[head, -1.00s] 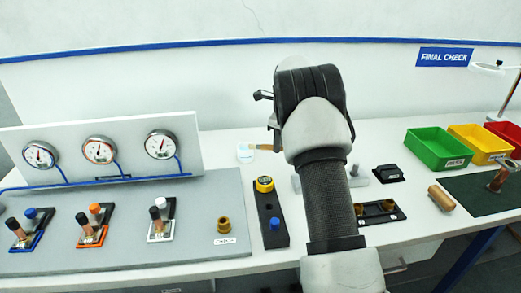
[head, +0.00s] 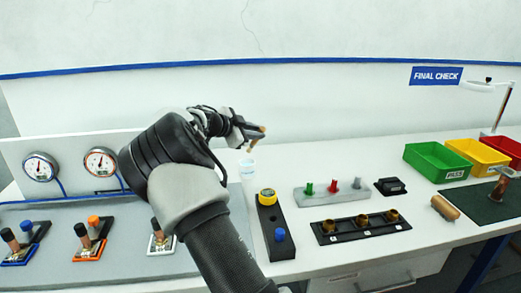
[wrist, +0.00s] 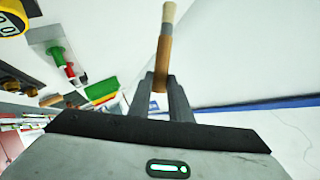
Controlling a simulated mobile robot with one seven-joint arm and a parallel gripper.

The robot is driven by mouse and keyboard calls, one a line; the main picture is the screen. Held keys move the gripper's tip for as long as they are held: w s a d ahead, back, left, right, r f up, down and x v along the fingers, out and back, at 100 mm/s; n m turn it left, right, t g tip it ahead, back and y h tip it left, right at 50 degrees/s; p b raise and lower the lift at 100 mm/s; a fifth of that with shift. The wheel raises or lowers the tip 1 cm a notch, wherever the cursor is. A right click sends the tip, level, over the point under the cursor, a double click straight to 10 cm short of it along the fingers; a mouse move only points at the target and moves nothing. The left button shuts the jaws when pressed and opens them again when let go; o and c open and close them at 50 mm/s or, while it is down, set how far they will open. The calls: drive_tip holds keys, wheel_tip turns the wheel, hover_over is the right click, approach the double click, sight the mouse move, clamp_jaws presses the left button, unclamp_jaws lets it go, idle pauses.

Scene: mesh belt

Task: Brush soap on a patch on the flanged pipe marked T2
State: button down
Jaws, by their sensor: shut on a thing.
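My gripper (head: 258,133) is shut on a wooden-handled brush (head: 252,144), held tilted in the air over the back of the bench. The wrist view shows the brush (wrist: 164,45) between my two fingers (wrist: 160,82). A copper flanged pipe (head: 499,189) stands on the dark green mat at the far right. More copper pipe pieces stand on the blue (head: 18,256), orange (head: 90,250) and white plates at left. No T2 mark is readable.
A grey rack of coloured pegs (head: 332,196), a black rack of brass fittings (head: 360,223) and a green bin (head: 437,161) stand to the right. My arm hides part of the left panel.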

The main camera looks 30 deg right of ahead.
drive_tip(key=shift+h, duration=0.3)
drive_tip(key=f, duration=0.1)
drive_tip(key=f+p, duration=0.1)
drive_tip(key=f, duration=0.1)
drive_tip(key=a+f, duration=0.1)
drive_tip(key=shift+w+f, duration=0.35)
drive_tip(key=shift+w, duration=0.05)
drive_tip(key=shift+f+b, duration=0.9)
drive_tip(key=shift+b, duration=0.35)
idle(2.0)
wheel_tip(320, 180, up, 7)
idle(0.8)
idle(0.6)
